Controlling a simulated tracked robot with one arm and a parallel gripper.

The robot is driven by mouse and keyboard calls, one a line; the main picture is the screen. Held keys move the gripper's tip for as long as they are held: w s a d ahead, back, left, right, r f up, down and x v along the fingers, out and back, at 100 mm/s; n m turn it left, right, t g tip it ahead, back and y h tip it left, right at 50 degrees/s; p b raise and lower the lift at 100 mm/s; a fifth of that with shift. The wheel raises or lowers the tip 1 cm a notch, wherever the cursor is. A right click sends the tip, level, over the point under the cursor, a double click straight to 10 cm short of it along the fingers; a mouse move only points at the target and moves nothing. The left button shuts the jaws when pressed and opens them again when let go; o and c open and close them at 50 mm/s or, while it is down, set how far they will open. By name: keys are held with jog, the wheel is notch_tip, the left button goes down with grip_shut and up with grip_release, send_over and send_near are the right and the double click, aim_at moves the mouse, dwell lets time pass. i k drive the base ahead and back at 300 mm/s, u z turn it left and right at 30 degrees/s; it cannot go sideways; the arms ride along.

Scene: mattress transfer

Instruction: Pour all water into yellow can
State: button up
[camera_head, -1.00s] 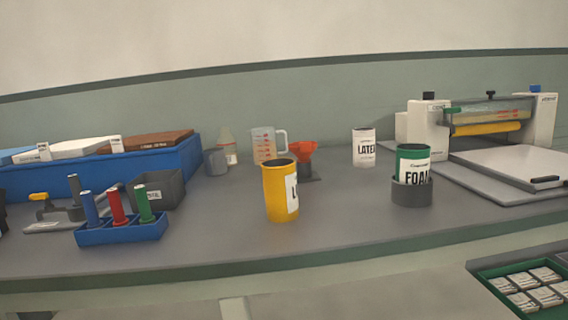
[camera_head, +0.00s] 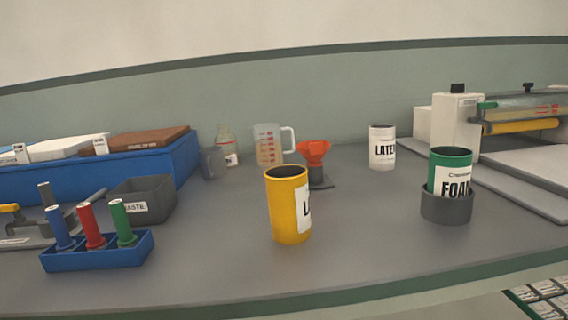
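The yellow can (camera_head: 284,207) stands upright near the middle of the bench, with a white label partly turned to the right. Its inside looks dark, and I cannot tell what it holds. A clear measuring jug (camera_head: 268,146) with red marks and a handle stands behind it, its lower part looking tan. A grey cup (camera_head: 213,162) stands left of the jug, beside a pale bottle (camera_head: 228,150); the contents of both are unclear. No water can be made out for certain. My gripper is not in view.
An orange funnel (camera_head: 313,151) stands behind the can. A white LATEX can (camera_head: 382,150) and a green FOAM can (camera_head: 452,172) in a grey holder are right. A blue marker rack (camera_head: 98,252), WASTE bin (camera_head: 146,203) and blue tray (camera_head: 175,165) are left. Bench front is clear.

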aim_at(286, 185)
jog(key=i, duration=1.15)
jog(key=u, duration=0.05)
